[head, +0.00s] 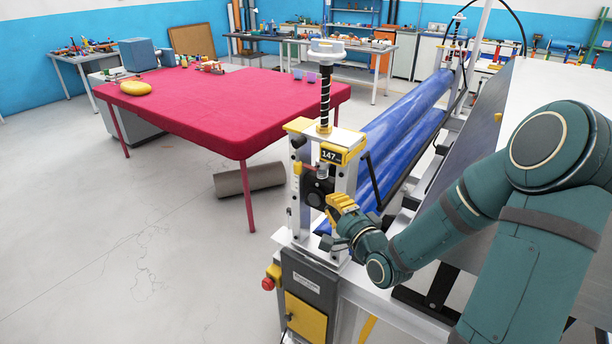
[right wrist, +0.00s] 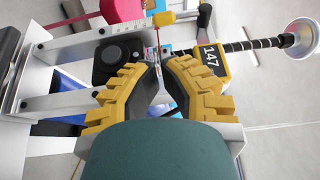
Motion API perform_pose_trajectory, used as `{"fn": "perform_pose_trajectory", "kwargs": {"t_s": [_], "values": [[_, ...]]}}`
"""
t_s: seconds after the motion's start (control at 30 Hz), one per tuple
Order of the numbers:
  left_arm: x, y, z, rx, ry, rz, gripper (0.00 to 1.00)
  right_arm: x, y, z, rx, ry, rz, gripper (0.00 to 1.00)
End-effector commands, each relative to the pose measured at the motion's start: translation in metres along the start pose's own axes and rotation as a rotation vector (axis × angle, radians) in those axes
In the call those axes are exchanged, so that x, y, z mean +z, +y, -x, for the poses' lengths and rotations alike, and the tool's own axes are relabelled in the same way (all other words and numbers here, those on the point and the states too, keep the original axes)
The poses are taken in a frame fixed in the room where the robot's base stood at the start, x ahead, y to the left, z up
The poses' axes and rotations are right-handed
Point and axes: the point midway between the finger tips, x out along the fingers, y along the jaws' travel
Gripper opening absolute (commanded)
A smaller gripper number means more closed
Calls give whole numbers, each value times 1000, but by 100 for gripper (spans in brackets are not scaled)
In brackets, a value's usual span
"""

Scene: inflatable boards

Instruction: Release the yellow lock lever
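The yellow lock lever shows in the head view as a small yellow grip (head: 297,168) on the left side of the roller stand's post. In the right wrist view it is a yellow knob (right wrist: 163,18) on a thin reddish rod, beyond my fingertips. My right gripper (head: 335,205) is in front of the stand, below and to the right of the lever. In the right wrist view its yellow ribbed fingers (right wrist: 160,63) converge, tips nearly meeting, in line with the rod. I see no grip on the lever. My left gripper is out of view.
A yellow display reading 147 (head: 333,155) and a black knob (head: 318,190) sit close to my fingers. A threaded spindle (head: 325,100) rises above. Blue rollers (head: 405,115) run behind. A red table (head: 215,105) stands left; floor between is mostly clear.

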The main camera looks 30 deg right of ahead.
Motion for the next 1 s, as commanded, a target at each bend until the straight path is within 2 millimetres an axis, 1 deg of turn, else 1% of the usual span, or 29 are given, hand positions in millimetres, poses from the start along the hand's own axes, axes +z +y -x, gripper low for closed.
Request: {"fn": "perform_pose_trajectory", "kwargs": {"t_s": [0.17,0.5,0.7,0.83,1.0], "values": [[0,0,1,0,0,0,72,1,0,-22,-1,-2,-2,0],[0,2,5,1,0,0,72,1,0,-89,-1,-1,-2,0],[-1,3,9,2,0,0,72,1,0,-120,-1,-1,-2,0],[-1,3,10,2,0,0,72,0,0,-132,1,0,-1,0],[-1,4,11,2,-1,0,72,1,0,-137,1,0,-1,0]]}}
